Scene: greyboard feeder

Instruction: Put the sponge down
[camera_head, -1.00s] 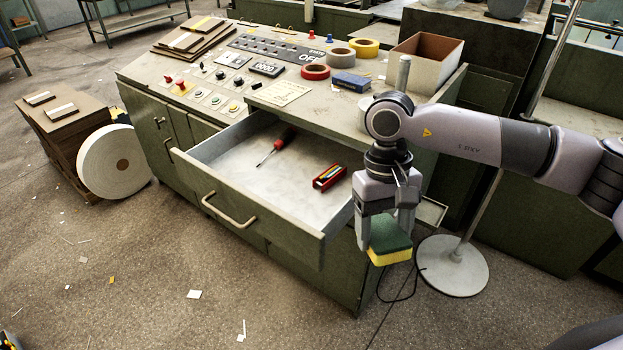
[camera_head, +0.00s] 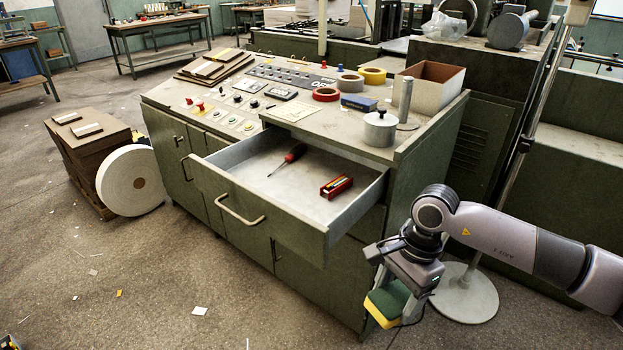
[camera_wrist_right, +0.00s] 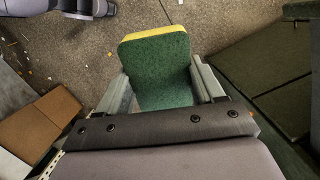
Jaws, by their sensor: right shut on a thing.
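The sponge (camera_head: 384,304) is yellow with a dark green scouring side. It is held in my right gripper (camera_head: 398,300), below and in front of the open drawer's right corner in the head view. In the right wrist view the sponge (camera_wrist_right: 160,68) sits between the two fingers of the gripper (camera_wrist_right: 163,85), green face toward the camera, with the concrete floor beyond it. The finger contact is partly hidden in the head view. My left gripper does not show.
A round stand base (camera_head: 466,298) is beside my right arm.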

